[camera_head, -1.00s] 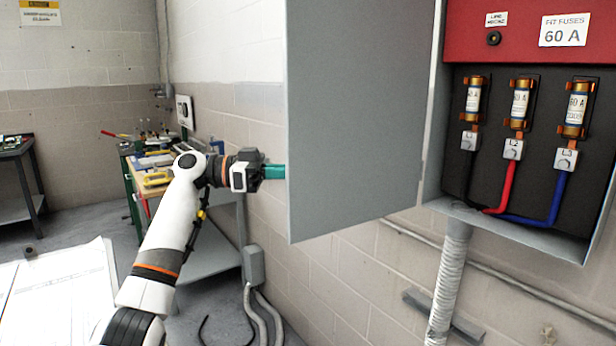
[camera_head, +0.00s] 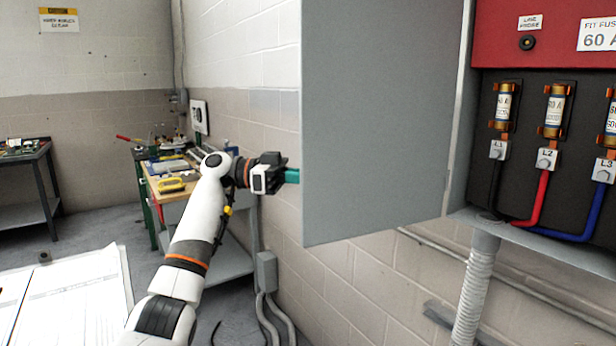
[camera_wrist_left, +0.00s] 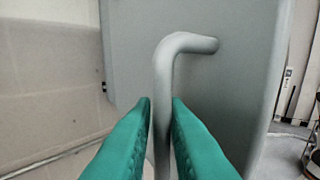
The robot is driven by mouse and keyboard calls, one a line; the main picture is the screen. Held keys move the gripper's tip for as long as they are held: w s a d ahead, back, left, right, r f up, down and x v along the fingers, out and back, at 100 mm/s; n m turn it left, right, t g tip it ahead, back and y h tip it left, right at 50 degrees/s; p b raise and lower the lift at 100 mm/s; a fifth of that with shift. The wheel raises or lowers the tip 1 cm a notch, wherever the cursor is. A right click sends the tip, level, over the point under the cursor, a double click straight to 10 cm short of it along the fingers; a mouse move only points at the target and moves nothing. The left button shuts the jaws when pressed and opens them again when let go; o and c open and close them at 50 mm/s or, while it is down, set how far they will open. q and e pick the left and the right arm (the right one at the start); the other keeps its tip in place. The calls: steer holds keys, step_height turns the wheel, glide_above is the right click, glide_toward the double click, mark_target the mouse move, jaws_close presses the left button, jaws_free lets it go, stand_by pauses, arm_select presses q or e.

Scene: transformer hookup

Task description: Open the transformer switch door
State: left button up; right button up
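The grey switch door (camera_head: 375,120) stands swung wide open on the left of the transformer cabinet, with its fuses exposed. My left gripper (camera_head: 291,176) reaches the door's free left edge; its fingertips pass behind the door in the head view. In the left wrist view, the bent grey door handle (camera_wrist_left: 188,42) stands out from the door panel (camera_wrist_left: 235,80). The teal fingers of my left gripper (camera_wrist_left: 161,105) lie close along both sides of the handle bar and look shut on it. The handle is hidden in the head view. My right gripper is not in view.
The cabinet's dark panel (camera_head: 520,180) holds several fuses with black, red and blue cables. A grey conduit (camera_head: 474,290) runs down below it. A workbench (camera_head: 160,180) with tools stands behind my left arm. A white sheet (camera_head: 75,290) shows at lower left.

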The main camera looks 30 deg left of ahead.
arm_select(q)
steer(key=b+v, duration=0.1)
steer(key=v, duration=1.1)
steer(key=shift+b, duration=0.35)
